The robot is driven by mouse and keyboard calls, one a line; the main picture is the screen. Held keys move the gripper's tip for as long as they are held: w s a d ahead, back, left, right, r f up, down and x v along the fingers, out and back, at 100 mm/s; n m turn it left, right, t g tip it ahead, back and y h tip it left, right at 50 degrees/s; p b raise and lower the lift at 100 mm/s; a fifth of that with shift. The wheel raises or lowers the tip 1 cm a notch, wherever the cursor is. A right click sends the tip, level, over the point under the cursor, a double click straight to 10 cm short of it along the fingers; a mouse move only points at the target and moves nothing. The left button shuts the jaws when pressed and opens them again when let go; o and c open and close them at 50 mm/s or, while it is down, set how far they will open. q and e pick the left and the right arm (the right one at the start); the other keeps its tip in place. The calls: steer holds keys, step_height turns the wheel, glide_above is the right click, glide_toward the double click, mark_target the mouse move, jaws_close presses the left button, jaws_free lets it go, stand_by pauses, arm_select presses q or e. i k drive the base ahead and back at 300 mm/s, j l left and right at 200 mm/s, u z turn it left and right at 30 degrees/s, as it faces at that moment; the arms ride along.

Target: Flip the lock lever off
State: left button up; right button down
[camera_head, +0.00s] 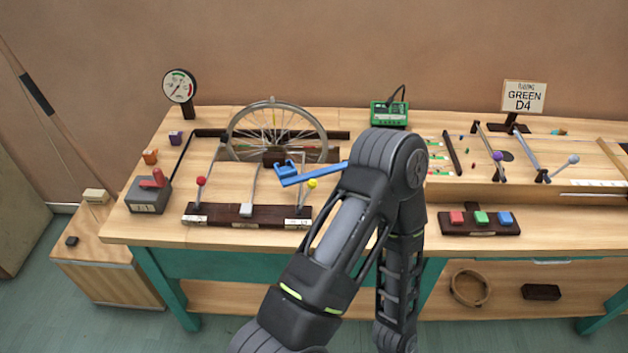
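A grey box (148,197) with a red lever (154,179) on top stands at the left end of the workbench. I take this to be the lock lever; it leans to the right, and its label is too small to read. One of my arms rises from the bottom centre, bends above the bench front and runs down again. A blue bar-shaped piece (291,176) with a blocky left end shows left of the elbow.
A dark base (240,216) carries rods with red (201,181) and yellow (312,184) knobs before a spoked wheel (276,118). A gauge (179,87) stands behind the box. A button panel (479,221), green device (389,113) and sign (523,96) are further right.

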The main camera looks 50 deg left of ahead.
mark_target(312, 183)
steer(key=u, duration=1.7)
steer(key=i+j, duration=0.1)
steer(key=i, duration=0.15)
steer(key=i+j, duration=0.15)
steer(key=i, duration=0.15)
steer(key=z, duration=1.8)
steer(key=k+j, duration=0.15)
steer(key=k, duration=0.25)
steer(key=k+j, duration=0.15)
steer(key=k, duration=0.25)
steer(key=i, duration=0.4)
